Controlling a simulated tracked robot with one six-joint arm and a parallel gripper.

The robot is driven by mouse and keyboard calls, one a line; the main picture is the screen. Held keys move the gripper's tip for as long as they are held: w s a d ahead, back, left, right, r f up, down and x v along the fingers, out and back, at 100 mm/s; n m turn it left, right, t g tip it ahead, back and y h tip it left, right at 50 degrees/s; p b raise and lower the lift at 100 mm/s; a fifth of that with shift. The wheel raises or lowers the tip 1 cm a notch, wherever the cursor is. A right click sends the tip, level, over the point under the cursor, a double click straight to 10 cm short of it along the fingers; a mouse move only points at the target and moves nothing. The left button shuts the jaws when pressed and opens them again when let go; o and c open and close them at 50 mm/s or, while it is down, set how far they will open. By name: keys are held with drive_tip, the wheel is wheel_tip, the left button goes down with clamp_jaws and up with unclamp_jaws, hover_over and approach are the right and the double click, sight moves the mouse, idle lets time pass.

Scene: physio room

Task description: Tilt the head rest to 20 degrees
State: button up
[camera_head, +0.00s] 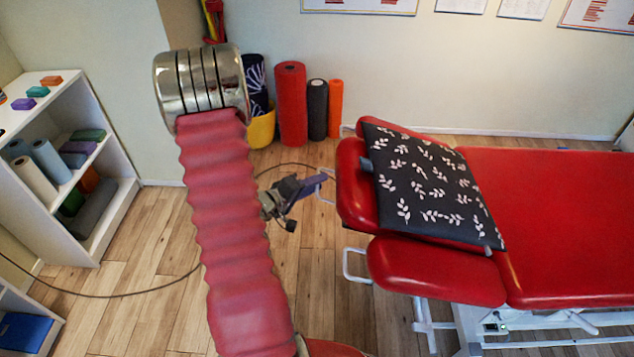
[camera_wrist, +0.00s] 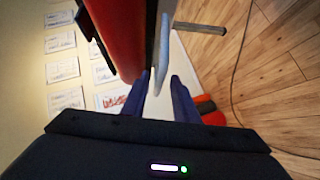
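The red padded head rest (camera_head: 354,195) is at the left end of the treatment table (camera_head: 560,210). It looks slightly tilted, but I cannot read its angle. A pale loop handle (camera_head: 327,197) sticks out from its left end. My gripper (camera_head: 316,184) is at this handle, with its bluish fingers pointing right. In the wrist view my gripper (camera_wrist: 159,78) has its fingers apart, with the pale handle bar (camera_wrist: 162,45) reaching between or just beyond the tips. I cannot tell whether a finger touches it. The red head rest edge (camera_wrist: 118,35) is just left of the bar.
A dark leaf-patterned pillow (camera_head: 425,185) lies across the head rest and table. A red arm pad (camera_head: 435,272) with another pale loop (camera_head: 350,265) is in front. Rolls (camera_head: 291,105) stand by the wall, shelves (camera_head: 75,165) at left. A cable (camera_head: 130,294) crosses the floor.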

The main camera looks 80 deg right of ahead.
drive_tip(key=v, duration=1.3)
drive_tip(key=shift+w+a+r, duration=0.1)
drive_tip(key=shift+w, duration=0.05)
idle(0.4)
drive_tip(key=shift+n, duration=0.3)
